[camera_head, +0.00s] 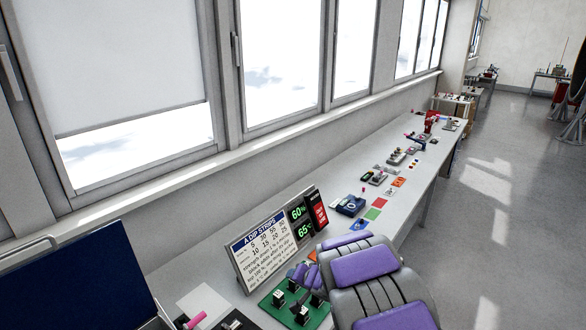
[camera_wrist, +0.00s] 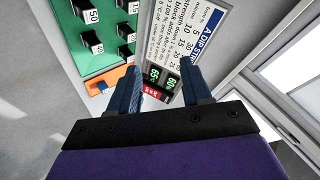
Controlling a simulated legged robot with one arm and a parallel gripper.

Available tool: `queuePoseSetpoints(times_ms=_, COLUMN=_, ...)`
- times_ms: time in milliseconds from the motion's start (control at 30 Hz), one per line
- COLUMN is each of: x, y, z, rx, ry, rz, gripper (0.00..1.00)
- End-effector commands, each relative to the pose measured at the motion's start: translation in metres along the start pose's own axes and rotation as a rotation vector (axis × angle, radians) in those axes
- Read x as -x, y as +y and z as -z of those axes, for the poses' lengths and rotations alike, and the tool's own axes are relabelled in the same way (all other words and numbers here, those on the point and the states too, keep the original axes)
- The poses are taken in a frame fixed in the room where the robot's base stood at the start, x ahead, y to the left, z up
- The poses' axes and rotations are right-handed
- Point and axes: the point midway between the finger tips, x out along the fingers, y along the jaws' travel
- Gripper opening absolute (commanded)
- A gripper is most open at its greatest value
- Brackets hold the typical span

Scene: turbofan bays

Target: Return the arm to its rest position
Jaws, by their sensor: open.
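My gripper (camera_wrist: 160,82) is open in the wrist view, with its two dark blue fingers spread and nothing held between them. In the head view my grey and purple arm fills the bottom right, over the near end of the long bench (camera_head: 215,275). The arm hides part of the bench top there. Beside it is a green board (camera_head: 285,312) with several dark blocks; it also shows in the wrist view (camera_wrist: 97,58).
The sign (camera_head: 268,248) stands upright next to my arm. A dark blue panel (camera_head: 75,285) is at bottom left. Windows run along the left wall. The floor (camera_head: 500,230) at right is clear.

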Motion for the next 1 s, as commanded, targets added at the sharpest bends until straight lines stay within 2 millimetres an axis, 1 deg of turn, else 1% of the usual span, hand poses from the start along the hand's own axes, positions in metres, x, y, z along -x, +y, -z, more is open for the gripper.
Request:
queuePoseSetpoints(times_ms=33, x=0.012, y=0.014, z=0.013, rx=0.030, ry=0.053, rz=-0.058, gripper=0.48)
queuePoseSetpoints(times_ms=100, x=0.034, y=0.034, z=0.029, rx=0.067, ry=0.108, rz=-0.149, gripper=0.48)
queuePoseSetpoints(times_ms=167, x=0.054, y=0.049, z=0.040, rx=0.095, ry=0.144, rz=-0.227, gripper=0.48)
queuePoseSetpoints(times_ms=200, x=0.068, y=0.061, z=0.043, rx=0.109, ry=0.159, rz=-0.282, gripper=0.48)
queuePoseSetpoints(times_ms=233, x=0.079, y=0.069, z=0.045, rx=0.120, ry=0.168, rz=-0.320, gripper=0.48)
queuePoseSetpoints(times_ms=300, x=0.105, y=0.089, z=0.044, rx=0.138, ry=0.174, rz=-0.412, gripper=0.48)
queuePoseSetpoints(times_ms=367, x=0.127, y=0.104, z=0.040, rx=0.148, ry=0.169, rz=-0.483, gripper=0.48)
queuePoseSetpoints(times_ms=400, x=0.142, y=0.114, z=0.035, rx=0.154, ry=0.158, rz=-0.527, gripper=0.48)
queuePoseSetpoints(times_ms=467, x=0.164, y=0.128, z=0.025, rx=0.161, ry=0.134, rz=-0.590, gripper=0.48)
queuePoseSetpoints(times_ms=500, x=0.178, y=0.138, z=0.015, rx=0.164, ry=0.108, rz=-0.632, gripper=0.48)
queuePoseSetpoints(times_ms=567, x=0.198, y=0.150, z=-0.002, rx=0.166, ry=0.064, rz=-0.683, gripper=0.48)
queuePoseSetpoints(times_ms=600, x=0.210, y=0.157, z=-0.015, rx=0.167, ry=0.029, rz=-0.710, gripper=0.48)
queuePoseSetpoints(times_ms=667, x=0.229, y=0.166, z=-0.037, rx=0.170, ry=-0.029, rz=-0.745, gripper=0.48)
queuePoseSetpoints(times_ms=700, x=0.241, y=0.172, z=-0.053, rx=0.172, ry=-0.074, rz=-0.764, gripper=0.48)
queuePoseSetpoints(times_ms=767, x=0.257, y=0.179, z=-0.079, rx=0.176, ry=-0.145, rz=-0.783, gripper=0.48)
queuePoseSetpoints(times_ms=800, x=0.267, y=0.183, z=-0.098, rx=0.179, ry=-0.199, rz=-0.789, gripper=0.48)
queuePoseSetpoints(times_ms=867, x=0.282, y=0.186, z=-0.128, rx=0.187, ry=-0.282, rz=-0.787, gripper=0.48)
queuePoseSetpoints(times_ms=900, x=0.291, y=0.188, z=-0.148, rx=0.194, ry=-0.339, rz=-0.779, gripper=0.48)
queuePoseSetpoints(times_ms=967, x=0.304, y=0.189, z=-0.179, rx=0.208, ry=-0.423, rz=-0.760, gripper=0.48)
queuePoseSetpoints(times_ms=1000, x=0.312, y=0.189, z=-0.199, rx=0.219, ry=-0.483, rz=-0.743, gripper=0.48)
